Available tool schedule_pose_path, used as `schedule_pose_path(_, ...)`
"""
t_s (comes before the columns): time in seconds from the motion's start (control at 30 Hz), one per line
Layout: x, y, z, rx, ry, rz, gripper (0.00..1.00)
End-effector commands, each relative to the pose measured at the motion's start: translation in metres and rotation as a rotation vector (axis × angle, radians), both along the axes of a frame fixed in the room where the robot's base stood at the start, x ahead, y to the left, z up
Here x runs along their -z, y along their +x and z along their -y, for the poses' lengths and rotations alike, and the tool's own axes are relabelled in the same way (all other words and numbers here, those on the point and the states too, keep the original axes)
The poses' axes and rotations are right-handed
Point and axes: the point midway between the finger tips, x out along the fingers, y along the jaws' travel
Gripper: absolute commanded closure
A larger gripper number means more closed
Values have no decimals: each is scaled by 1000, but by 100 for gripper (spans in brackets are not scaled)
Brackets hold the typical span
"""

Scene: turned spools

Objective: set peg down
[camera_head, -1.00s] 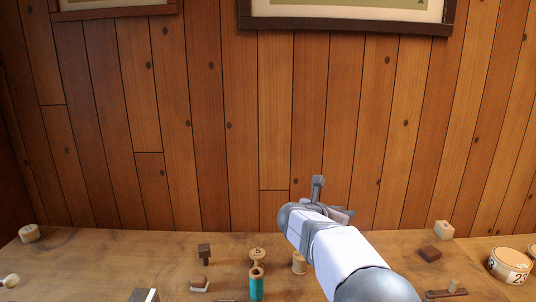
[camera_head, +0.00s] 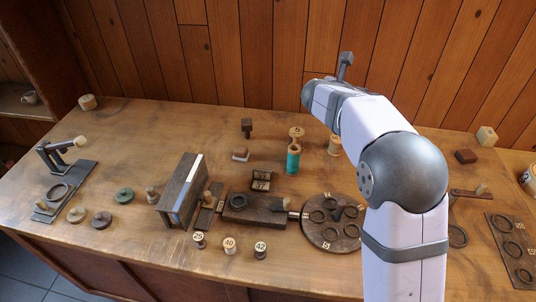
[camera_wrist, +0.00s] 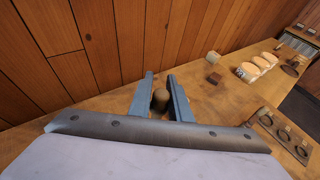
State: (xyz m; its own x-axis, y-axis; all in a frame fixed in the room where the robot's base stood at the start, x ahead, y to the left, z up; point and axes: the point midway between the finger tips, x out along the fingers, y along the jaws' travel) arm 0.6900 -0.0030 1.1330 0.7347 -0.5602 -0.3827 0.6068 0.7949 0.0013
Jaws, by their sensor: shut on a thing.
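My gripper (camera_wrist: 161,77) is shut on the peg (camera_wrist: 160,99) in the wrist view. The peg shows as a rounded brown wooden end between the two blue-grey fingers. In the head view my gripper (camera_head: 346,62) is high at the back, in front of the plank wall, with one grey finger sticking up. The peg is hidden there by my wrist. I cannot tell how far the peg is above the table.
The wooden table (camera_head: 130,125) holds a teal spool (camera_head: 293,160), a round disc with rings (camera_head: 318,236), an upright board (camera_head: 180,190) and several small numbered spools (camera_head: 230,246). A dark ring plate (camera_head: 514,250) lies at the right. The back left of the table is mostly clear.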

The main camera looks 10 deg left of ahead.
Motion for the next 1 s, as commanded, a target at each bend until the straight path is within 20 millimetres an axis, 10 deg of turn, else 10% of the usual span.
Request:
schedule_pose_path(0.6,156,-9,-234,-332,4,2,100)
schedule_pose_path(1.0,143,1,-273,-316,8,7,100)
